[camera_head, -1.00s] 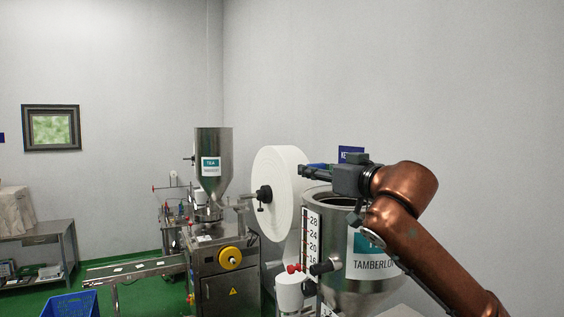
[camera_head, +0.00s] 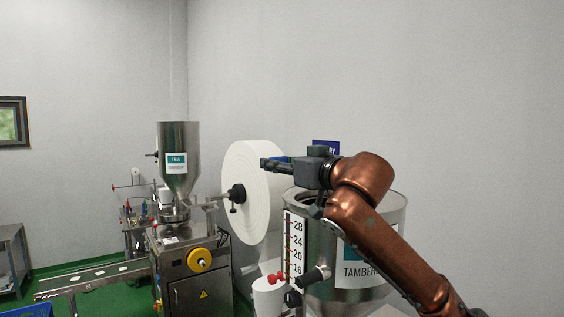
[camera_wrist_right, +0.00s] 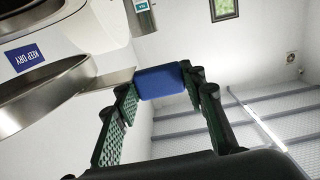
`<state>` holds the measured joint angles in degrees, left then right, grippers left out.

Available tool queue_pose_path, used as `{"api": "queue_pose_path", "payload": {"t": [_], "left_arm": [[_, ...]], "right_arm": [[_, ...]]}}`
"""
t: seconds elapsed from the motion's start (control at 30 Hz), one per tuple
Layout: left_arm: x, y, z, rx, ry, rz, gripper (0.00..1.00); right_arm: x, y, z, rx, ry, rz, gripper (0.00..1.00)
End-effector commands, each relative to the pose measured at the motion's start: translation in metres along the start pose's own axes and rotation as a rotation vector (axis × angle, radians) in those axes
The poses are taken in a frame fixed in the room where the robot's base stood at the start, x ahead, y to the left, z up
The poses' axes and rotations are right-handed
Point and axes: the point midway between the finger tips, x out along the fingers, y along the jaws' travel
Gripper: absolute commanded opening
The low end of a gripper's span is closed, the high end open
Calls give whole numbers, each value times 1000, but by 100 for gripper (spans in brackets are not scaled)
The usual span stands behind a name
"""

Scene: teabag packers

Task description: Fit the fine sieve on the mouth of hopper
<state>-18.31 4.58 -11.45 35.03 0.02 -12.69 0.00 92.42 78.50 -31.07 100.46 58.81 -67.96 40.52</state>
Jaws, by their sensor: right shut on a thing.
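My right gripper (camera_head: 268,163) comes in from the right and is shut on a blue grip (camera_wrist_right: 162,82). A flat metal strip runs from the grip to a curved metal band (camera_wrist_right: 45,95) at the left of the right wrist view. This appears to be the sieve, but its mesh and full outline do not show. The steel hopper (camera_head: 398,222), labelled TAMBERL, stands under my right arm. Its mouth is partly hidden by the arm, and the gripper is above its left side. My left gripper is out of view.
A white paper roll (camera_head: 248,190) stands close to the left of the hopper. A level scale (camera_head: 296,245) and red-knobbed fittings are at the hopper's front left. The TEA hopper (camera_head: 178,150) and packing machine are farther left.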

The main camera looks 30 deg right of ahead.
Motion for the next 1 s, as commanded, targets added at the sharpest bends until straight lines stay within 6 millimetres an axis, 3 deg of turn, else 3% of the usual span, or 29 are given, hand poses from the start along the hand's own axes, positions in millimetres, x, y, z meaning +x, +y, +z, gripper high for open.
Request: {"api": "queue_pose_path", "payload": {"t": [0.3, 0.6, 1.0], "left_arm": [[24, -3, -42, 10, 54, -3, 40], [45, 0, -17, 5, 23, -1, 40], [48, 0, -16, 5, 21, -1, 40]], "right_arm": [[-2, 2, 26, -1, 3, 4, 7], [-2, 1, 52, -2, 3, 4, 7], [-2, 1, 56, -2, 4, 4, 7]]}}
